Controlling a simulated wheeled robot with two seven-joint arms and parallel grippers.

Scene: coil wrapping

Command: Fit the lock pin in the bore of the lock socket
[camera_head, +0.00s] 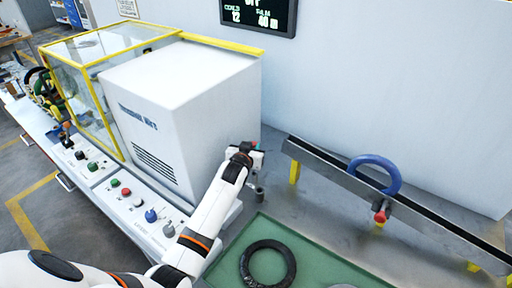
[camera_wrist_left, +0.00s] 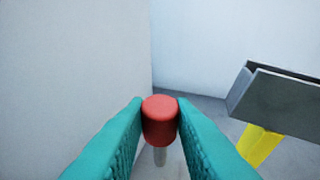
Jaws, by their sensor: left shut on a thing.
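My left gripper (camera_head: 254,150) is beside the right side of the white machine housing, above the grey table. In the left wrist view its teal fingers (camera_wrist_left: 160,122) are shut on the red head of the lock pin (camera_wrist_left: 160,120). The pin's grey shank points down below the head; its lower end is hard to make out. My right gripper is not in view.
The white housing (camera_head: 180,110) stands close on the left of the gripper. A rail (camera_head: 330,168) with a blue ring (camera_head: 375,174) and a red knob (camera_head: 380,216) runs along the right. A green mat (camera_head: 228,262) with a black ring (camera_head: 268,264) lies in front.

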